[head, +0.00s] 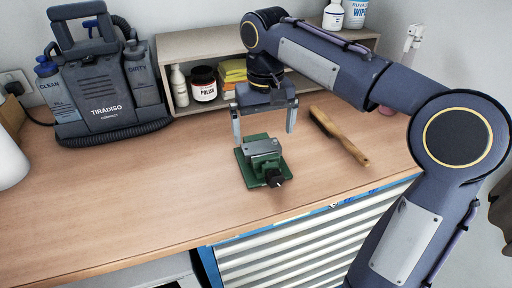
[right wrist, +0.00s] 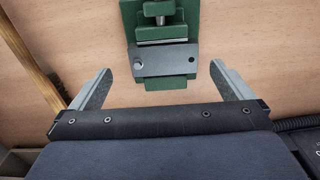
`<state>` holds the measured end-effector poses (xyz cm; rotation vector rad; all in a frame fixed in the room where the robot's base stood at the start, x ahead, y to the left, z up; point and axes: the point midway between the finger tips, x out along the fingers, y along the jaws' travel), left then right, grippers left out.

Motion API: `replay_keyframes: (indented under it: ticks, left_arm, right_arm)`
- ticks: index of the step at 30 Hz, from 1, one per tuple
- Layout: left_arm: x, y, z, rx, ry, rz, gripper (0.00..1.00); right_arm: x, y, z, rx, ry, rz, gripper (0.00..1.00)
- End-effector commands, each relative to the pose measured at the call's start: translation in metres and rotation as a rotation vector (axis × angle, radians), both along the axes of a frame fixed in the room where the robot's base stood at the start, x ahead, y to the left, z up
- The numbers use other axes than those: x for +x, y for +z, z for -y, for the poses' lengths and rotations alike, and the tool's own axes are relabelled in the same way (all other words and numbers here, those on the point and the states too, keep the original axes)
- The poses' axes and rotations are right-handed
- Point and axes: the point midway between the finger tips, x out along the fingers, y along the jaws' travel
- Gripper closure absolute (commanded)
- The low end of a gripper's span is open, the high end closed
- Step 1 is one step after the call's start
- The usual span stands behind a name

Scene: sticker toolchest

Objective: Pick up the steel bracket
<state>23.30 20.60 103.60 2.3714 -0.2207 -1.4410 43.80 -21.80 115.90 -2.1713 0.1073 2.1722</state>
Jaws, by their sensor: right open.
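The steel bracket (head: 262,147) is a small grey plate on a green vise (head: 246,179) on the wooden workbench. My right gripper (head: 264,136) is open and empty, pointing down above the vise. In the right wrist view its fingertips (right wrist: 161,68) are apart, one to either side of the bracket, not visibly touching it. My left gripper is out of view.
A wooden-handled brush (head: 340,136) lies right of the vise. A shelf (head: 180,62) with bottles, a polish jar and sponges stands behind. A dark cleaning machine (head: 105,105) is at the back left. The bench left of the vise is clear.

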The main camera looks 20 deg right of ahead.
Motion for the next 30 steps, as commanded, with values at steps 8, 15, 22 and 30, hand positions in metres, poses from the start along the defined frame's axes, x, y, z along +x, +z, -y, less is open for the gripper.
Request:
replay_keyframes:
  ticks: [8, 15, 22, 30]
  left_arm:
    - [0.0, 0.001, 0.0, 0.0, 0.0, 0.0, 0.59]
    - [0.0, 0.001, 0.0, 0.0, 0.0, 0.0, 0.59]
    - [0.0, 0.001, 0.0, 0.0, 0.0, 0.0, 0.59]
    - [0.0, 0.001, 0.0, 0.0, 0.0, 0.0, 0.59]
  right_arm:
    - [0.004, -0.04, -0.004, 0.0, 0.0, -0.001, 0.0]
    - [0.005, -0.048, -0.004, 0.001, 0.0, 0.002, 0.0]
    - [0.004, -0.048, -0.004, 0.002, 0.0, 0.001, 0.17]
    - [0.005, -0.047, -0.004, 0.002, 0.0, 0.002, 0.48]
